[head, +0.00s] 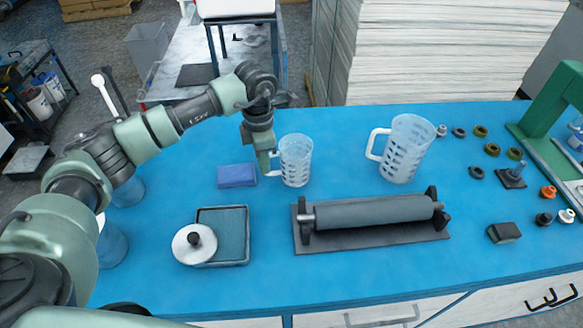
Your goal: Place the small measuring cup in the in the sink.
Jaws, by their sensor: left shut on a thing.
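The small measuring cup (296,160) is clear with dark markings and stands upright at the middle of the blue table. My left gripper (269,171) points down at its left side and is shut on its handle, which the fingers partly hide. I cannot tell whether the cup touches the table. A larger measuring cup (406,150) with a white handle stands to its right. I cannot make out a sink for certain. A dark square tray (243,262) with a teal inside sits at the front left. My right gripper is not in view.
A grey roller (375,211) on a dark base lies in front of the cups. A blue block (237,176) lies left of the small cup. A round white lid (185,248) overlaps the tray's left side. Several small knobs and a green press (550,108) are at the right.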

